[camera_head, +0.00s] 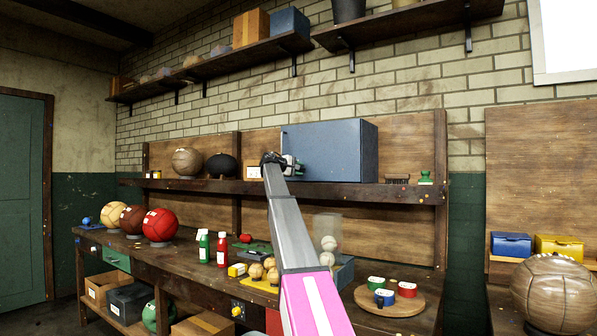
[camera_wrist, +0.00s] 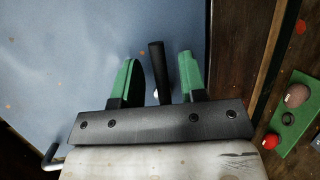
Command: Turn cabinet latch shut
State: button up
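The blue metal cabinet (camera_head: 335,150) stands on the wall shelf in the head view, and its blue face (camera_wrist: 50,60) fills the left of the wrist view. My gripper (camera_head: 290,163) is at the cabinet's left end. In the wrist view, my gripper (camera_wrist: 157,72) has two green fingers spread apart. A black bar, apparently the latch handle (camera_wrist: 156,65), stands between them with a gap on each side. The bar lies roughly parallel to the fingers. The latch's base is mostly hidden, and the arm covers the latch in the head view.
The shelf edge (camera_head: 400,191) runs below the cabinet. A tan ball (camera_head: 187,162) and a dark ball (camera_head: 221,165) sit left of my gripper. A green stamp-like object (camera_head: 425,178) stands to the right. Balls, bottles and a round board (camera_head: 390,304) occupy the bench below.

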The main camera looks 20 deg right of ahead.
jog(key=shift+a, duration=0.1)
jog(key=v, duration=1)
jog(key=shift+a, duration=0.25)
jog(key=shift+s+a+r, duration=0.1)
